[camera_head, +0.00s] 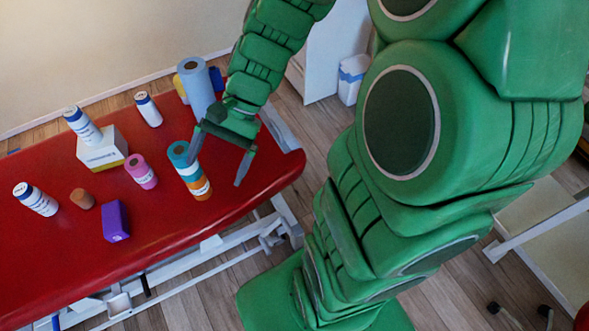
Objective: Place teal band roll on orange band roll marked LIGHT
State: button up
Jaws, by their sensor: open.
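The teal band roll (180,155) stands upright near the right end of the red table. It appears stacked on the orange band roll (201,190), of which the lower orange part shows beneath it. A pale label band shows between the two colours; its lettering is too small to read. My gripper (216,173) is open and empty, just right of the stack. Its left finger overlaps the right edge of the teal roll in the picture; I cannot tell whether they touch.
On the red table (60,265) stand a pink roll (141,172), a purple box (114,221), a brown cork-like piece (82,199), several white bottles, a white box (102,148) and a tall blue roll (196,86) behind my gripper. The front right table area is clear.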

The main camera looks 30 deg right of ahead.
jog(key=s+d+r+n+t+h, duration=0.1)
jog(key=s+d+r+n+h, duration=0.5)
jog(key=s, duration=0.6)
jog(key=d+n+h, duration=0.2)
jog(key=d, duration=0.1)
jog(key=shift+s+d+t, duration=0.3)
jog(key=shift+s+d, duration=0.05)
jog(key=shift+d, duration=0.05)
